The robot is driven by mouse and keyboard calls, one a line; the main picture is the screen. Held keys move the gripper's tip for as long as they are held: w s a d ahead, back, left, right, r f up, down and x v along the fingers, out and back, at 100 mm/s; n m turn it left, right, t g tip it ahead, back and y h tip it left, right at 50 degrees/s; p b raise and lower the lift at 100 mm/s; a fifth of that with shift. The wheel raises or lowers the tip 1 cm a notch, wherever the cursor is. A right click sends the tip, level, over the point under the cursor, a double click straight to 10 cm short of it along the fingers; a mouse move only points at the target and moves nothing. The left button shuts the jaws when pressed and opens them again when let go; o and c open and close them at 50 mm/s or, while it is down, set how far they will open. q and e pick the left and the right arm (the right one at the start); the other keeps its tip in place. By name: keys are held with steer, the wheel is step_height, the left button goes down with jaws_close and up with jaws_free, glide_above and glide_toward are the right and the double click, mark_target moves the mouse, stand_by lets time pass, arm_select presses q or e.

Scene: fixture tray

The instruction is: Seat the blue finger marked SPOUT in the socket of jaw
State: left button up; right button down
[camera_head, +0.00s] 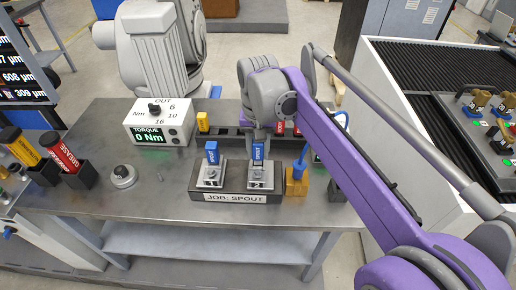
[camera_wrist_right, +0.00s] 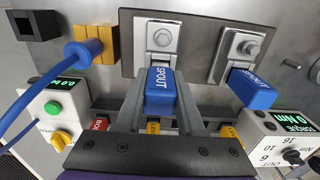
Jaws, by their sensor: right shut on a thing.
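The blue finger marked SPOUT (camera_head: 258,153) stands upright at the right jaw (camera_head: 259,174) of the fixture. My right gripper (camera_head: 258,137) is shut on it from above. In the wrist view the finger (camera_wrist_right: 160,92) sits between my right gripper's two fingers (camera_wrist_right: 160,105), its lower end at the jaw block (camera_wrist_right: 162,37). I cannot tell how deep it is in the socket. A second blue finger (camera_head: 211,152) stands in the left jaw (camera_head: 210,174); it also shows in the wrist view (camera_wrist_right: 252,88). The fixture's front reads JOB: SPOUT (camera_head: 236,198). My left gripper is not in view.
A torque box reading 0 Nm (camera_head: 160,124) stands behind left. A rack (camera_head: 228,128) with yellow and red labelled pieces lies behind the fixture. A yellow block with a blue cabled plug (camera_head: 297,180) is close on the right. Grease tubes (camera_head: 63,154) and a round metal piece (camera_head: 123,176) are left.

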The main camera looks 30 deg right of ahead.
steer(key=shift+f+b, duration=0.45)
steer(key=shift+f, duration=0.45)
steer(key=shift+c, duration=2.2)
jaws_free()
steer(key=shift+r, duration=0.1)
step_height(320, 180, up, 11)
steer(key=shift+f+p, duration=0.1)
steer(key=shift+p, duration=0.6)
steer(key=s+a+f+n+t+p, duration=0.1)
steer(key=s+a+f+n, duration=0.1)
steer(key=s+f, duration=0.3)
steer(key=s+a+f+n+t+p, duration=0.2)
steer(key=s+f, duration=0.3)
steer(key=f, duration=0.2)
steer(key=s+a+f+n+t+p, duration=0.1)
steer(key=s+a+f+n+t, duration=0.1)
steer(key=s+f, duration=0.3)
steer(key=shift+s+a+f+p, duration=0.1)
steer(key=shift+a+f+p, duration=0.1)
steer(key=shift+f, duration=0.25)
steer(key=shift+s+a+f+p, duration=0.1)
steer(key=shift+a+f+p, duration=0.1)
steer(key=shift+f, duration=0.25)
